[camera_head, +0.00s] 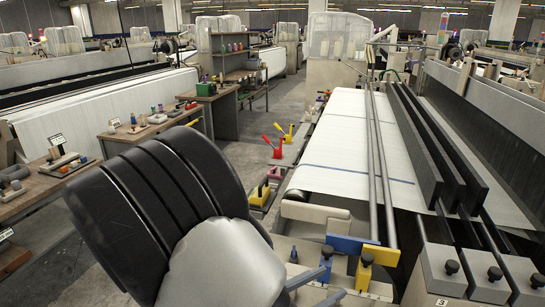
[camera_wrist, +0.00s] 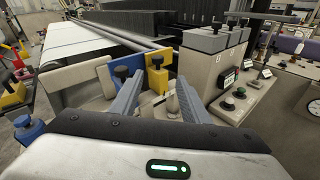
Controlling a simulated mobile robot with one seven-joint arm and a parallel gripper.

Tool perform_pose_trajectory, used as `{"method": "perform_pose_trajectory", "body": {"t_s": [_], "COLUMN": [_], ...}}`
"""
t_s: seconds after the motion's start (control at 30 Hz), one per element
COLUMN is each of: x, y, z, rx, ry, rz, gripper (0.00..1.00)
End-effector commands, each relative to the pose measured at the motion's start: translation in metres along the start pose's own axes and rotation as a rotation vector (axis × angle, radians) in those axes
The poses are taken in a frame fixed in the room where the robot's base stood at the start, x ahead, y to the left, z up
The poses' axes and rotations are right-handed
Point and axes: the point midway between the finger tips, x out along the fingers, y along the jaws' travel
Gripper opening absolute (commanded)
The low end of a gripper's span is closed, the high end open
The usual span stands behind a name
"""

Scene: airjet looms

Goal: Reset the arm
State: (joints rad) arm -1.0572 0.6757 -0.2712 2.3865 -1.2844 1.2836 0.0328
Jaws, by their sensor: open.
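My gripper shows in the wrist view (camera_wrist: 157,100) with its two grey fingers spread apart and nothing between them. It is open, above the front corner of the loom. The loom (camera_head: 345,140) carries a white cloth sheet with blue lines. Beyond the fingers in the wrist view are a yellow block (camera_wrist: 157,78) and a blue plate (camera_wrist: 115,75) on the loom's corner.
Grey boxes with black knobs (camera_head: 445,268) stand along the loom's front right. A control panel (camera_wrist: 235,95) with buttons is right of the fingers. Red and yellow levers (camera_head: 277,147) stand at the loom's left side. Wooden benches (camera_head: 150,130) with small parts line the aisle's left.

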Motion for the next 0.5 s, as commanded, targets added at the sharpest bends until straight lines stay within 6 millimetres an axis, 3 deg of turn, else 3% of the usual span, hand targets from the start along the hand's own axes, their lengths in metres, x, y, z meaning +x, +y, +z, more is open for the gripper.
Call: {"method": "perform_pose_trajectory", "body": {"t_s": [0.1, 0.2, 0.33, 0.5], "x": [0.014, 0.013, -0.001, -0.025], "y": [-0.043, -0.074, -0.099, -0.106], "z": [0.026, 0.040, 0.055, 0.082], "rx": [0.238, 0.443, 0.729, 1.141], "ry": [0.138, 0.251, 0.394, 0.576], "rz": [-0.282, -0.495, -0.735, -0.974], "gripper": [0.42, 0.42, 0.42, 0.42]}}
